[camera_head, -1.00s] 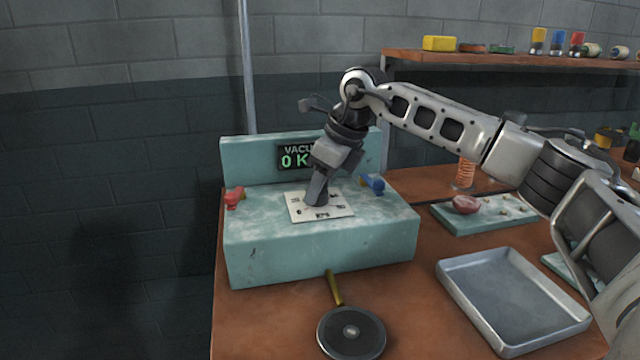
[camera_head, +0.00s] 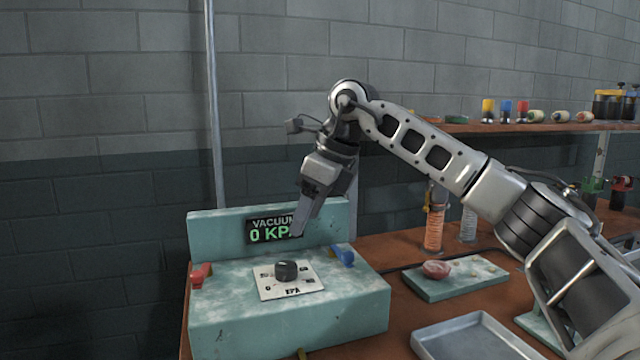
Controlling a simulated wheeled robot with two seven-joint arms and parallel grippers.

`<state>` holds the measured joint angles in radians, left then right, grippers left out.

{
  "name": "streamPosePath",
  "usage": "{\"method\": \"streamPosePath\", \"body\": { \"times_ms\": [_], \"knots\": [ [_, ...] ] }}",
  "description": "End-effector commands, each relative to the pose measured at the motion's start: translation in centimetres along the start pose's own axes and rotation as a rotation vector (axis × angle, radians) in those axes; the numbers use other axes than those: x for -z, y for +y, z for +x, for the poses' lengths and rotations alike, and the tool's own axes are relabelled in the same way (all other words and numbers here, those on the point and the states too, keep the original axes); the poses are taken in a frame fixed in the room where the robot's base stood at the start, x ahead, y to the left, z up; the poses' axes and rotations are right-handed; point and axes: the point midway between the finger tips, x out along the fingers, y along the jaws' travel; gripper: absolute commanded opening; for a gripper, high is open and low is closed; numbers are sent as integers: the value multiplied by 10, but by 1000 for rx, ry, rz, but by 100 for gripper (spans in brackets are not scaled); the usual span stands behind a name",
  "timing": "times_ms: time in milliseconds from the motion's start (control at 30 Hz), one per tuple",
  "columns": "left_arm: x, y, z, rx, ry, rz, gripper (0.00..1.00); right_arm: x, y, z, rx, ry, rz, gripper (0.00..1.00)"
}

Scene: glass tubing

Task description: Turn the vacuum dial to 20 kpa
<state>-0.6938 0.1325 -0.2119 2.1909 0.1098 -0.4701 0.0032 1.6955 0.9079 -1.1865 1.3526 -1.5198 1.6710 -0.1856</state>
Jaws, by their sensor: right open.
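The vacuum dial is a black knob (camera_head: 286,271) on a white scale plate (camera_head: 262,291) marked KPA. It sits on top of a pale teal machine (camera_head: 230,326) on the bench. The display (camera_head: 259,236) on the machine's raised back reads 0 KPA, partly covered by my gripper. My right gripper (camera_head: 298,233) points down, above and behind the knob in the picture, apart from it. It is open with nothing in it. My left gripper is out of view.
A red part (camera_head: 199,274) and a blue part (camera_head: 344,256) stand on the machine's left and right sides. A teal board (camera_head: 453,285) with a reddish lump and a metal tray (camera_head: 475,338) lie to the right. A shelf behind holds several small items.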

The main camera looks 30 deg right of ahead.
Motion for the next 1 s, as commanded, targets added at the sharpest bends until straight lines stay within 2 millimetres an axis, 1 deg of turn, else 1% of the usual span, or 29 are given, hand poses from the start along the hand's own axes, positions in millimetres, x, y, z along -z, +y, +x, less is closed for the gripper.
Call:
{"method": "streamPosePath", "body": {
  "times_ms": [33,100,200,300,500,1000],
  "knots": [
    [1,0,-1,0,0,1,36,-1,0,-13,2,-4,0,59],
    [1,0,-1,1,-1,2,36,-1,0,-27,2,-3,-1,59],
    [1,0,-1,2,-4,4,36,-1,0,-42,1,-2,-1,59],
    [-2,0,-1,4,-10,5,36,-1,0,-52,1,-2,-1,59],
    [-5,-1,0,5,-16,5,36,0,0,-58,0,1,-1,59],
    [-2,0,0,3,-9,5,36,0,0,-57,0,1,-1,59]
  ]
}}
